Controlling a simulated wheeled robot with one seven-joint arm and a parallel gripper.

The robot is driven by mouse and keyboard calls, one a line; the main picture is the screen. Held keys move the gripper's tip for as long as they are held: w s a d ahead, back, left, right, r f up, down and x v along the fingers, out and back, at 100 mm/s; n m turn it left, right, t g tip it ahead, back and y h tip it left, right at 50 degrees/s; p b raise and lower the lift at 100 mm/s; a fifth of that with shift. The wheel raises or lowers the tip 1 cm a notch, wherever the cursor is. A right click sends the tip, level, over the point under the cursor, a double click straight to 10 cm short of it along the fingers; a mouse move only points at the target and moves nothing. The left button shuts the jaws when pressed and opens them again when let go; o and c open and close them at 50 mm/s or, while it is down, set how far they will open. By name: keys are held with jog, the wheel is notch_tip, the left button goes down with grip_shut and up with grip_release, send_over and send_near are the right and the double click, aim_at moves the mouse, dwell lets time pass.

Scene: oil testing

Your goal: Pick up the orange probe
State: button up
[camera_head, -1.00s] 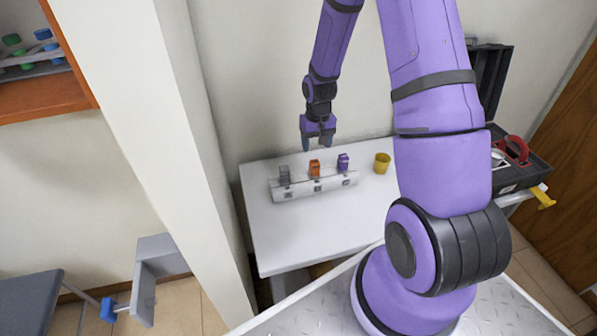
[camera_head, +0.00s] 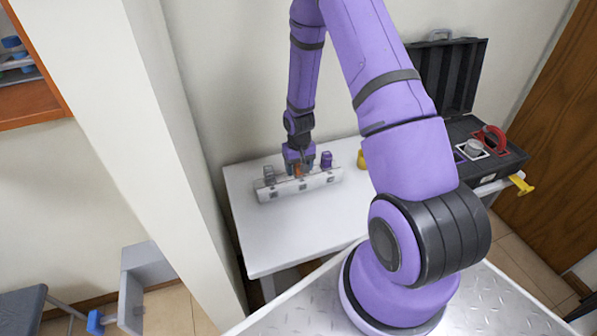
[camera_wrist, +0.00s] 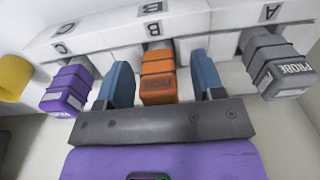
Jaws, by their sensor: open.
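The orange probe (camera_wrist: 158,76) stands in the middle slot, marked B, of a white rack (camera_wrist: 119,32). In the wrist view my gripper (camera_wrist: 161,82) is open, with one blue finger on each side of the probe and a visible gap to each. In the head view my gripper (camera_head: 299,170) is down at the rack (camera_head: 317,181), and only a small part of the orange probe (camera_head: 298,170) shows beside it. A purple probe (camera_wrist: 70,89) sits in slot C and a grey probe (camera_wrist: 278,62) in slot A.
A yellow cup (camera_head: 361,159) stands on the white table (camera_head: 300,234) past the purple probe, partly hidden by my arm. An open black case (camera_head: 487,152) stands at the right. A pale wall column (camera_head: 180,130) rises left of the table. The table front is clear.

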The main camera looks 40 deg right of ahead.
jog(key=shift+f, duration=0.3)
jog(key=shift+c, duration=0.3)
jog(key=c, duration=1)
jog(key=shift+r, duration=0.1)
